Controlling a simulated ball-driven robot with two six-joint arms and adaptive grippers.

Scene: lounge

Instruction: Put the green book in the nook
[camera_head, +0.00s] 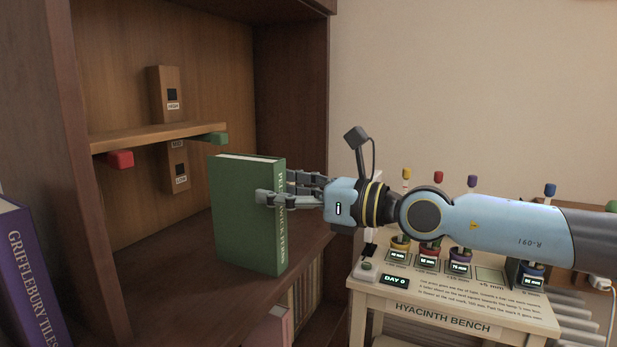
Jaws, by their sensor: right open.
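The green book (243,213) stands upright on the lower board (180,285) of the brown wooden nook, near its right side. My right gripper (268,192) comes in from the right at the book's spine. Its fingers are open, with one in front of the spine and the others behind its right edge. I cannot tell whether they touch the book. The spine lettering is partly hidden by the fingers. My left gripper is not in view.
A purple book (27,275) stands at the lower left. The hyacinth bench (450,312) with several pots stands at the right, below my arm.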

